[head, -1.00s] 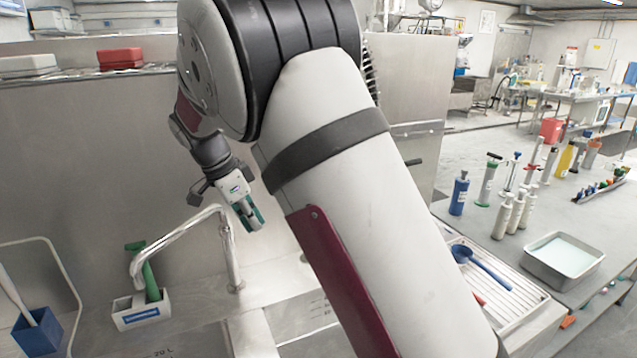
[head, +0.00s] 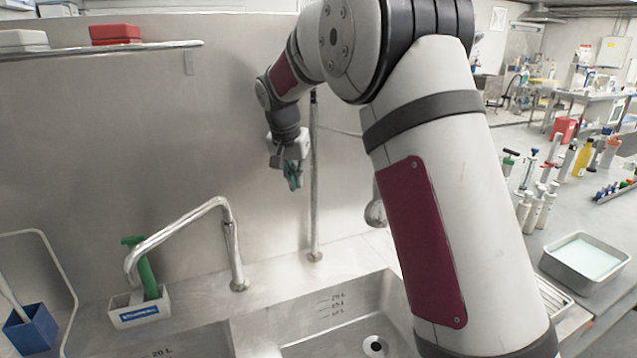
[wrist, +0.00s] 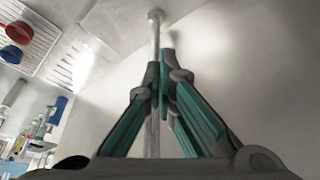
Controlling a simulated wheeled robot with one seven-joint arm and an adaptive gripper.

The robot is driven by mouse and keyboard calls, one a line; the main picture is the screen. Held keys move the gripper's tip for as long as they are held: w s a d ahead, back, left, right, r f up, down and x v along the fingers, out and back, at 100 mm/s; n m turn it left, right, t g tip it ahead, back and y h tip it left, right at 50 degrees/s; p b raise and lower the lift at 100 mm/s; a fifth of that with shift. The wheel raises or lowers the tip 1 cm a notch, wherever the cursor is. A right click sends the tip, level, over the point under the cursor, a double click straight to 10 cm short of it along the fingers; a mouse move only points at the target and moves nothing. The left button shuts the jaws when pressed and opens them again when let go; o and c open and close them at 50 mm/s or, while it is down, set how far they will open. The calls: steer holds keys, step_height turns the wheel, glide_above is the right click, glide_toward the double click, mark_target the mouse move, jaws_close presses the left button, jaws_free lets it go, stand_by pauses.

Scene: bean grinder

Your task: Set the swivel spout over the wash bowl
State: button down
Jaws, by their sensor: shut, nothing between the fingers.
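The swivel spout (head: 185,222) is a bent chrome pipe rising from the sink deck in the head view. Its arm reaches left, and its downturned tip hangs beside a white caddy. Two sink basins show: the left one (head: 190,342), marked 20 L, is partly cut off, and the right one (head: 335,318) has a drain. I cannot tell which is the wash bowl. My gripper (head: 293,183) is shut and empty, right of the spout and higher, by a vertical pipe (head: 315,190). In the wrist view my green-padded fingers (wrist: 166,75) point towards a pipe (wrist: 155,35).
The white caddy (head: 137,312) holds a green-handled tool at the left. A blue holder (head: 32,328) stands farther left. A shelf (head: 110,47) runs along the back wall. A tray of pale liquid (head: 585,258) and several bottles stand on the right bench.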

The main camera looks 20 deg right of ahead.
steer(key=s+b+v, duration=0.1)
steer(key=v, duration=1)
steer(key=s+n+y+b, duration=0.15)
steer(key=s+n, duration=0.25)
steer(key=s, duration=1.3)
steer(key=s+a+f+n+t, duration=0.1)
steer(key=s+f, duration=0.3)
steer(key=s, duration=0.5)
steer(key=s+a+f+n+t+y, duration=0.1)
steer(key=s+f, duration=0.3)
steer(key=s, duration=0.4)
steer(key=shift+s+n, duration=0.4)
steer(key=shift+n, duration=0.5)
steer(key=shift+a+r, duration=0.1)
steer(key=shift+a, duration=0.05)
